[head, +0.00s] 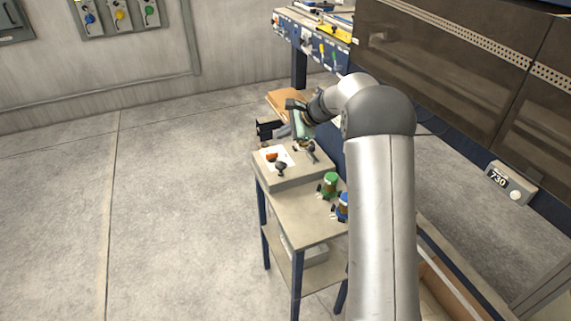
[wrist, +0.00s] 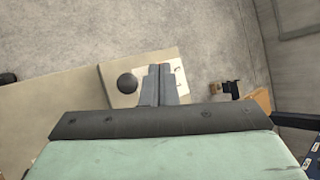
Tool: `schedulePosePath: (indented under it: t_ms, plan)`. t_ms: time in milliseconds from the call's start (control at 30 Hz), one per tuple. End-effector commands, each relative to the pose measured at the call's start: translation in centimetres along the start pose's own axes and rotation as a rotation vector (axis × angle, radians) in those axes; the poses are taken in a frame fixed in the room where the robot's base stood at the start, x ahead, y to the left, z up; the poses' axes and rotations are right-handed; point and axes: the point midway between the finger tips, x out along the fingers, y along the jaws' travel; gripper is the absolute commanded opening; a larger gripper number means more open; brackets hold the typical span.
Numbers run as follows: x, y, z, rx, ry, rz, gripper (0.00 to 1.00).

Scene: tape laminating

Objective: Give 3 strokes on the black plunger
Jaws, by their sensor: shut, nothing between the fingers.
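A dark round knob on a short stem (head: 281,168), apparently the black plunger, stands on a grey box (head: 305,176). In the wrist view a round black knob (wrist: 127,83) shows just left of my fingers. My gripper (wrist: 159,68) is shut and empty, its fingers pointing down over the box. They look beside the knob and not on it; their height above the box is unclear. In the head view my gripper (head: 303,142) is over the back of the box, its fingertips hard to tell apart from dark fittings there.
A white plate with an orange-red part (head: 271,156) lies on the box's left side. A green-topped container (head: 328,183) and a blue one (head: 342,204) stand on the table (head: 308,228) to the right. A brown board (head: 284,101) lies behind. Open floor is on the left.

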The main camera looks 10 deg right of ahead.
Motion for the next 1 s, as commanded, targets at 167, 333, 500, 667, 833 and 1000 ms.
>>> schedulePosePath:
  t_ms: [167,333,500,667,833,1000]
  plan:
    - [0.2,0.2,-0.2,0.000,0.001,0.001,0.00]
    - [1.0,0.8,-0.8,0.001,0.002,0.002,0.00]
    - [2.5,1.9,-1.9,0.000,0.002,0.002,0.00]
    - [4.1,3.1,-3.1,0.001,0.002,0.001,0.00]
    - [5.6,4.1,-4.1,-0.001,0.001,0.001,0.00]
    - [6.2,4.5,-4.5,-0.001,0.001,0.001,0.00]
